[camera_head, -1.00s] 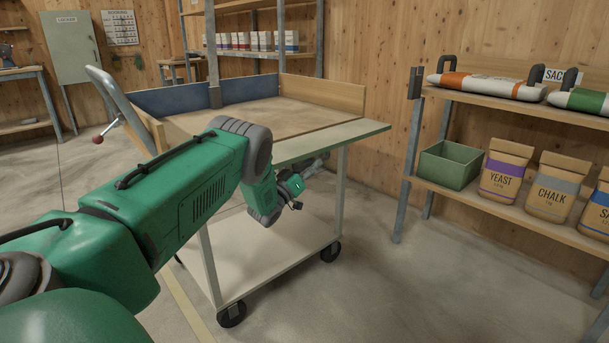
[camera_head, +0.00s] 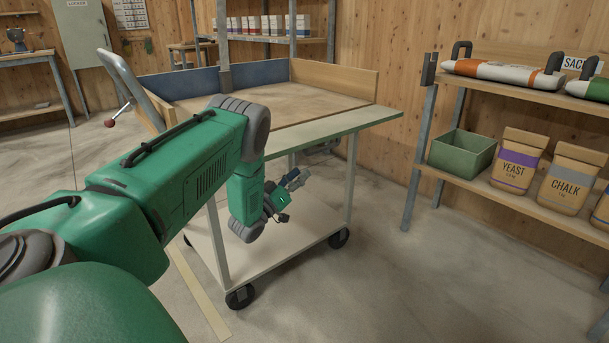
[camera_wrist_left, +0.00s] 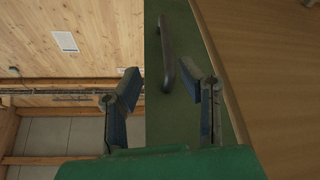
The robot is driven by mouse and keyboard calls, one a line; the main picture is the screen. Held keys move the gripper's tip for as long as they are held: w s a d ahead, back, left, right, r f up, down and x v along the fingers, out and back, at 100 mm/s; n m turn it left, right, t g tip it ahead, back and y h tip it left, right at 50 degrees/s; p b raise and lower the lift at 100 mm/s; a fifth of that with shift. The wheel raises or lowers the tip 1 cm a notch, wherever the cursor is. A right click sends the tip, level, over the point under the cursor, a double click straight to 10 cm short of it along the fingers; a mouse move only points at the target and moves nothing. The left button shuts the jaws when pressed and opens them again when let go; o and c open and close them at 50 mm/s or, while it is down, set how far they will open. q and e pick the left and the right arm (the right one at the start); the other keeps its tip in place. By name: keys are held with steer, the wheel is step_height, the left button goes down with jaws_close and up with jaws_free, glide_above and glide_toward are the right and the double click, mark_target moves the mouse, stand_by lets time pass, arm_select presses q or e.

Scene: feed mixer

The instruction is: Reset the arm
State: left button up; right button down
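My left arm reaches in from the left in the head view, with its forearm bent down in front of the cart's top. My left gripper (camera_head: 298,179) hangs at the end of it, just below the top's edge in the picture, over the cart's lower shelf. Its two fingers stand apart with nothing between them in the left wrist view (camera_wrist_left: 165,82). A green surface with a dark handle lies behind the fingers there; I cannot tell what it is. My right gripper is not in view.
The cart (camera_head: 350,120) has a sand-coloured tray top, a lower shelf (camera_head: 265,255) and black wheels. At right a wooden rack holds a green bin (camera_head: 462,158), a yeast bag (camera_head: 517,162) and a chalk bag (camera_head: 570,180). The floor between cart and rack is clear.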

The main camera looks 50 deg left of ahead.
arm_select(q)
steer(key=d+f+g, duration=0.4)
steer(key=d+f, duration=0.4)
steer(key=d, duration=0.1)
steer(key=s+d+f+m+g+h, duration=0.1)
steer(key=s+d+f+g, duration=0.3)
steer(key=s+d+f, duration=0.3)
steer(key=s+d+f+m+g, duration=0.1)
steer(key=s+d+f+g, duration=0.45)
steer(key=d, duration=0.45)
steer(key=s+d+f+m+g, duration=0.15)
steer(key=s+d+g, duration=0.25)
steer(key=s, duration=0.7)
steer(key=s+d+m+g, duration=0.25)
steer(key=s+d, duration=0.25)
steer(key=s, duration=0.6)
step_height(320, 180, up, 17)
steer(key=s+g+p, duration=0.1)
steer(key=p, duration=1.6)
steer(key=shift+s+r+n+h, duration=0.2)
steer(key=shift+s+n+h, duration=0.1)
